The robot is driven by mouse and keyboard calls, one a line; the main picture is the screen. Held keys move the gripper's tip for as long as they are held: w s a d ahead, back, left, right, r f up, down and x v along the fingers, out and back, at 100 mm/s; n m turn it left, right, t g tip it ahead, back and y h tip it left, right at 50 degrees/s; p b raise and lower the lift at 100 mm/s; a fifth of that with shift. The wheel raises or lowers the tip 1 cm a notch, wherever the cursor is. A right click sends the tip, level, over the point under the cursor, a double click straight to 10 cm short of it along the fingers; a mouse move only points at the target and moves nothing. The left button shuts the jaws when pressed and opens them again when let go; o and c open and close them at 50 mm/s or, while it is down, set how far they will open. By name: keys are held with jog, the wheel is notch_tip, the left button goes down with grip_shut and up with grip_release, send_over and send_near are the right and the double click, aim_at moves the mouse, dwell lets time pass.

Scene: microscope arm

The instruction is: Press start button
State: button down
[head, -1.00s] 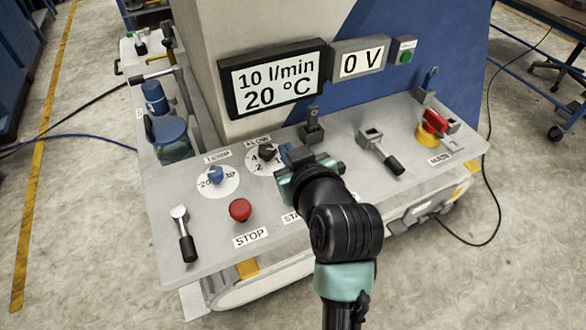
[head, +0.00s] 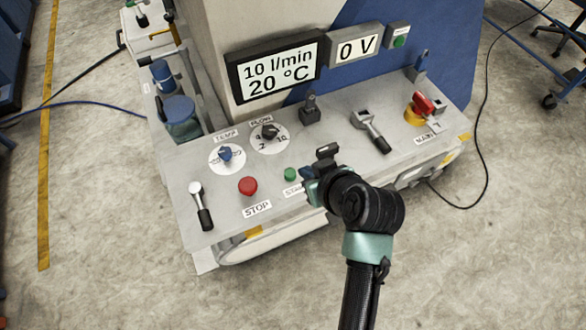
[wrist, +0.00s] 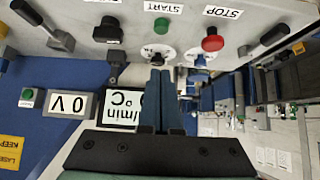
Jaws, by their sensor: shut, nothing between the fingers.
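The green start button (head: 290,174) sits on the grey console panel, right of the red stop button (head: 247,186). Its START label is partly covered by my arm in the head view. My gripper (head: 306,174) is just right of the green button, and its fingertips are hard to make out there. In the upside-down wrist view, the green button (wrist: 161,25) and the red button (wrist: 212,41) are both clear. My gripper's two fingers (wrist: 160,74) are together and empty. They show apart from the green button, with their tips below it in the picture.
The temperature dial (head: 226,154) and flow dial (head: 269,133) lie behind the buttons. Levers stand at the left (head: 201,206) and right (head: 371,130). A red main switch (head: 423,105) is at the far right. The display (head: 275,73) rises behind the panel.

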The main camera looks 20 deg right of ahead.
jog(key=p, duration=0.1)
send_over(288, 169)
jog(key=s, duration=0.3)
jog(key=f, duration=0.6)
jog(key=shift+s+f, duration=0.2)
jog(key=shift+f, duration=0.05)
jog(key=f, duration=0.3)
jog(key=shift+w+f+p, duration=0.1)
jog(key=shift+w+p, duration=0.1)
jog(key=shift+p, duration=0.15)
jog(key=shift+f, duration=0.65)
